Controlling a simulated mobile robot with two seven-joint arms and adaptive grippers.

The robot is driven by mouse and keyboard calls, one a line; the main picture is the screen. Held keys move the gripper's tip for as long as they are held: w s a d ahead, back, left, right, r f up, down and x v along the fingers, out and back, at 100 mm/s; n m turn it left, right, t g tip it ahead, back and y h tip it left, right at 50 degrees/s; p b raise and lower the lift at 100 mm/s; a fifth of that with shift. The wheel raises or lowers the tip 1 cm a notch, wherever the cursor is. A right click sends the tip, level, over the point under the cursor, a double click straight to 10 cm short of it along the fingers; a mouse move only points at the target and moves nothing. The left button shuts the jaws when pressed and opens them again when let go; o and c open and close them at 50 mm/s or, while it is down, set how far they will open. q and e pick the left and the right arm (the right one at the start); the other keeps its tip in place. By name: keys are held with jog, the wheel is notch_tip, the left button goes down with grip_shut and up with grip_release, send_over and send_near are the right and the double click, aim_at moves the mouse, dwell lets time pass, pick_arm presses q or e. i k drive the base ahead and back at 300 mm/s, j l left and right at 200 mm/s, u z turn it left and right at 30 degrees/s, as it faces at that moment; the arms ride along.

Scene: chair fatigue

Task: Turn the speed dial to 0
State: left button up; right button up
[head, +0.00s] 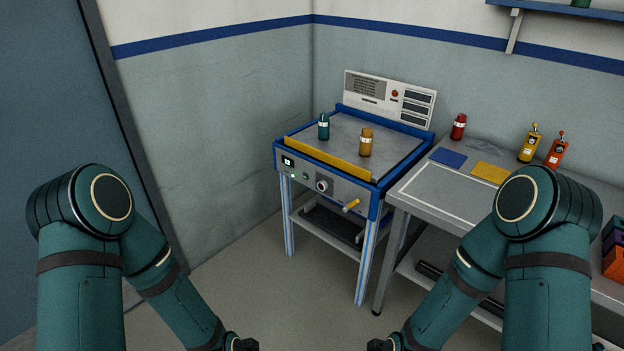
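The speed dial appears to be the round knob (322,185) on the front panel of a blue-framed machine (305,170). Its pointer setting is too small to read. A small lit display (288,161) sits to the knob's left, with a small green button (306,176) between them. My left gripper (246,345) and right gripper (377,345) only just show at the bottom edge, well in front of the machine and apart from it. Their fingers are cut off or too dark to judge.
On the machine top stand a green bottle (324,128) and an amber bottle (366,143) behind a yellow bar (328,158). A grey workbench (420,199) adjoins on the right. The floor in front is clear.

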aim_at(322, 185)
jog(key=i+j+z, duration=0.1)
jog(key=i+z, duration=0.15)
jog(key=i+j+z, duration=0.2)
jog(key=i, duration=0.3)
jog(key=i+j+z, duration=0.25)
jog(key=i+l, duration=0.05)
jog(key=i, duration=0.05)
